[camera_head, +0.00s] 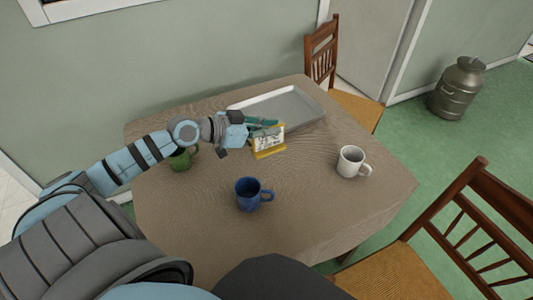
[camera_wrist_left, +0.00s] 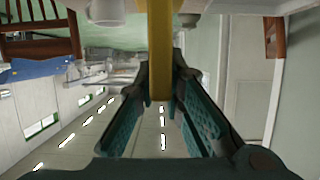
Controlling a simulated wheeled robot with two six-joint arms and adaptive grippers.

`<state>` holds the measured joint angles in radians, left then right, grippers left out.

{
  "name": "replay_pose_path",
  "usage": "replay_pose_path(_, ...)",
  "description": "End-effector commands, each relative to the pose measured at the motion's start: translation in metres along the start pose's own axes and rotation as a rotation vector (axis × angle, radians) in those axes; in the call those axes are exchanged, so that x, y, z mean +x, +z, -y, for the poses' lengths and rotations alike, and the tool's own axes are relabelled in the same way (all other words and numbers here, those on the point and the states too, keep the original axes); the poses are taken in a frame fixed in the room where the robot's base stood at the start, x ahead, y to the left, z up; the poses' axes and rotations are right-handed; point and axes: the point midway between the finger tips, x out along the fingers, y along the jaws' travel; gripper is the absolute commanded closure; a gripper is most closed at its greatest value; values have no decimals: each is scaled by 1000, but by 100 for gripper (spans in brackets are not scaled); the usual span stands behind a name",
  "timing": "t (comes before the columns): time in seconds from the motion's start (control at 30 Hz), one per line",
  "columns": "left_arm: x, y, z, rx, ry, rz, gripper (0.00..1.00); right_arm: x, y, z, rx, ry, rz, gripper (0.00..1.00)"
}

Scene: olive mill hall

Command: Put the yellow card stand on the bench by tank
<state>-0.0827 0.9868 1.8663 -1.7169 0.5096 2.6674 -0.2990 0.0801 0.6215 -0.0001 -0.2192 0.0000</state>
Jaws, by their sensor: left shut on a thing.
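The yellow card stand (camera_head: 269,154), with a white printed face, is upright at the middle of the wooden table, in front of the tray. My left gripper (camera_head: 262,127) reaches in from the left and is shut on the stand near its top. In the left wrist view the stand shows as a yellow strip (camera_wrist_left: 160,45) between the two teal fingers. I cannot tell whether its base touches the table. My right gripper is not in view. No bench or tank that I can make out is in the head view.
The wooden table (camera_head: 210,225) also carries a grey tray (camera_head: 300,108), a blue mug (camera_head: 248,195), a white mug (camera_head: 350,162) and a green mug (camera_head: 180,160) partly behind my arm. Chairs (camera_head: 470,225) stand at the right and back. A metal can (camera_head: 458,90) stands on open green floor.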

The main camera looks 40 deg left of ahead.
Motion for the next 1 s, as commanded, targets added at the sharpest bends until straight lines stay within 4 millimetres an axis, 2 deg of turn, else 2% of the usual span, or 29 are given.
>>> replay_pose_path(0.03,10,25,0,-4,0,0,100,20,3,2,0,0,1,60)
replay_pose_path(0.1,15,39,0,-1,0,0,100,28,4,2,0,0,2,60)
replay_pose_path(0.27,22,55,0,1,1,0,100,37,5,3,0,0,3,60)
replay_pose_path(0.43,34,86,0,1,1,0,100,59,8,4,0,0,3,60)
replay_pose_path(0.77,34,86,0,2,1,0,100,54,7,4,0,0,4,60)
replay_pose_path(0.8,34,86,0,2,1,1,84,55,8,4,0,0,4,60)
replay_pose_path(0.87,34,86,0,3,1,1,75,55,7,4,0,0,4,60)
replay_pose_path(0.9,34,86,0,3,1,1,70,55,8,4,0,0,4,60)
replay_pose_path(1.0,34,86,0,3,1,1,70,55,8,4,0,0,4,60)
